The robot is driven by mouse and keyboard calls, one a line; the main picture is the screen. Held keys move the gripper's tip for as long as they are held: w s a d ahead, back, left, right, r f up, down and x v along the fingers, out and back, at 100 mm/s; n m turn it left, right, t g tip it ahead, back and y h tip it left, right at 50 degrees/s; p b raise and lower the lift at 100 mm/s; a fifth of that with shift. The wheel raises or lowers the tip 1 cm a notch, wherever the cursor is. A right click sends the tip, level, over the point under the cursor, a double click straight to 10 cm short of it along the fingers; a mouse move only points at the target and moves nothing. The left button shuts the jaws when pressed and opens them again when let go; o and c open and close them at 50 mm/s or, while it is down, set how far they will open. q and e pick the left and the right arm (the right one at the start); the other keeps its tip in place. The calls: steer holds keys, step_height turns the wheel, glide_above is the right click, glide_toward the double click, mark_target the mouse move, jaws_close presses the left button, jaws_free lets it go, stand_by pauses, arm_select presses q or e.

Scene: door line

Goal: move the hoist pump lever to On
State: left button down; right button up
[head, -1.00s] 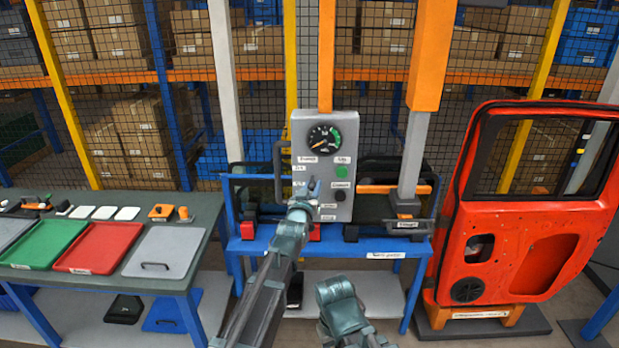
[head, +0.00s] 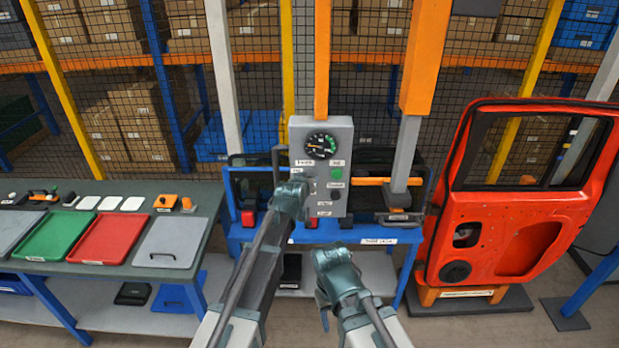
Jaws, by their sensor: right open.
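The hoist control panel (head: 343,148) is an upright grey box with a round gauge (head: 321,145), a green button (head: 335,174), a dark round knob (head: 335,195) and small labels. My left gripper (head: 304,190) is at the panel's lower left and covers part of its face. Its fingers are mostly hidden behind its wrist, so I cannot see its opening or any contact. I cannot make out the pump lever clearly; the covered area may hide it. My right gripper (head: 326,300) is open, low in front of the blue bench, apart from the panel.
The panel stands at a blue bench (head: 385,236) with red and black fixtures. An orange and grey post (head: 406,155) stands right of it. A red car door (head: 513,235) is at the right. A table with green and red trays (head: 105,238) is at the left.

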arm_select(q)
steer(key=shift+w, duration=0.1)
stand_by(0.3)
steer(key=c, duration=0.6)
jaws_free()
steer(key=shift+c, duration=0.2)
steer(key=shift+r, duration=0.1)
steer(key=shift+s+a+r+p, duration=0.15)
steer(key=shift+s+r+p, duration=0.15)
steer(key=shift+s, duration=0.3)
steer(key=s+a, duration=0.3)
steer(key=s, duration=1)
steer(key=shift+r+p, duration=0.25)
steer(key=shift+p, duration=0.1)
steer(key=shift+s, duration=0.1)
